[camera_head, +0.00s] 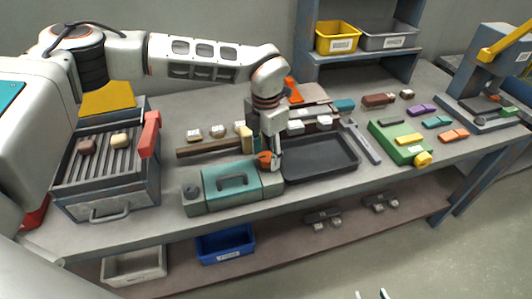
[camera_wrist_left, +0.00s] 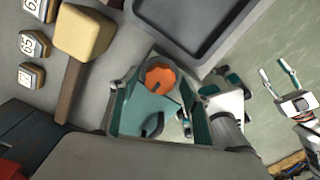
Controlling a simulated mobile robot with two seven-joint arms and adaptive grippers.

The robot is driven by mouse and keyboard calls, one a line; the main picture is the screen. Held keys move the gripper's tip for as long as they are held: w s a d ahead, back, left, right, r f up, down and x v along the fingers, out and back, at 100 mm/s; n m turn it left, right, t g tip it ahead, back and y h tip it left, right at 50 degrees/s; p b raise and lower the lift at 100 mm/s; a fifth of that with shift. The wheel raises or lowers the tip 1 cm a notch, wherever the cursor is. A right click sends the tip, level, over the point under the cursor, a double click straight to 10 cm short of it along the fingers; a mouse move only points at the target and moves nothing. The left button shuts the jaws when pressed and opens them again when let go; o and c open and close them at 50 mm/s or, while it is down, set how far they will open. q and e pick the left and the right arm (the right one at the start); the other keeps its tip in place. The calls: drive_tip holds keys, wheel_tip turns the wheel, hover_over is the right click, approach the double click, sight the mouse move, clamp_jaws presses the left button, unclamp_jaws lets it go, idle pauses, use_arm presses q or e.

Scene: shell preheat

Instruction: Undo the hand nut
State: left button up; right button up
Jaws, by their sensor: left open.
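The hand nut is an orange knob (camera_head: 263,156) on the far right part of a teal-lidded grey box (camera_head: 195,206) with a dark handle. The nut (camera_wrist_left: 160,77) also shows from above in the left wrist view, on the teal box (camera_wrist_left: 130,112). My left gripper (camera_head: 270,160) is open, pointing down right at the nut; I cannot tell whether its fingers touch it. My right gripper (camera_head: 372,294) shows only its fingertips at the bottom edge of the head view. It also shows in the left wrist view (camera_wrist_left: 279,75), open and empty, well away from the box.
A black tray (camera_head: 345,165) lies right beside the box. A wooden-handled mallet (camera_head: 205,148) lies behind it. A grill unit (camera_head: 72,203) stands at left and a green device (camera_head: 385,135) at right. A blue bin (camera_head: 225,256) is on the lower shelf.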

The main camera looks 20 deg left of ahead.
use_arm(q)
drive_tip(key=shift+f, duration=0.15)
drive_tip(key=c, duration=1.1)
